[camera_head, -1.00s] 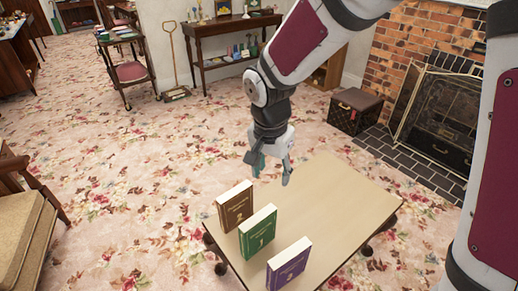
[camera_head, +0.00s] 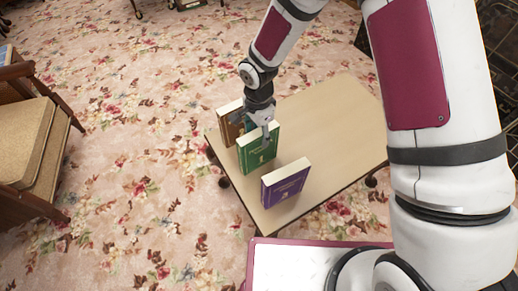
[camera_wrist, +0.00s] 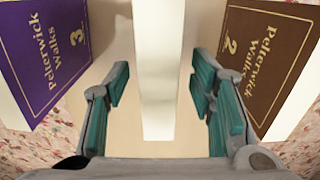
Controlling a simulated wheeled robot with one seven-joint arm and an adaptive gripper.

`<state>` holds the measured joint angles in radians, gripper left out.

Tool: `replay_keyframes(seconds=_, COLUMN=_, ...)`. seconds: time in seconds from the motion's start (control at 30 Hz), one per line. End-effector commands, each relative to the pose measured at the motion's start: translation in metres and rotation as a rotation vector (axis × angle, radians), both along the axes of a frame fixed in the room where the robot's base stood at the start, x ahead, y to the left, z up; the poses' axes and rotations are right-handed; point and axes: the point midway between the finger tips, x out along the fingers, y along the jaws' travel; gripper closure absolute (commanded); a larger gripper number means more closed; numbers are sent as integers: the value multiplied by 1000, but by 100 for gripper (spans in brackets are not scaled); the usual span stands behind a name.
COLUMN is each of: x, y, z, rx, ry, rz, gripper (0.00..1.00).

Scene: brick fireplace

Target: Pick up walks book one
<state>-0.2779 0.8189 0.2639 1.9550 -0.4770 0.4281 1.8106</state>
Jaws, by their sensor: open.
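The green book (camera_head: 256,150) stands upright on the low table (camera_head: 325,110), between a brown book and a purple book. Its cover digit is too small to read for certain in the head view. My gripper (camera_head: 265,135) is at the top of the green book. In the wrist view my gripper (camera_wrist: 162,95) is open, with one teal-padded finger on each side of a pale book edge (camera_wrist: 158,70). Gaps show between that edge and both fingers. The green cover is hidden in the wrist view.
The purple book (camera_head: 285,184), marked 3 in the wrist view (camera_wrist: 40,55), stands nearer the front. The brown book (camera_head: 229,120), marked 2 in the wrist view (camera_wrist: 262,60), stands behind the green one. The right part of the table is bare. A chair (camera_head: 30,140) is at left.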

Motion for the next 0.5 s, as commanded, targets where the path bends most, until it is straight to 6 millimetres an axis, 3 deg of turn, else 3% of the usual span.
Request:
replay_keyframes(seconds=0.27, x=-1, y=0, z=-22, rx=0, ry=1, rz=0, gripper=50)
replay_keyframes(seconds=0.5, x=-2, y=0, z=-56, rx=-1, ry=3, rz=1, gripper=50)
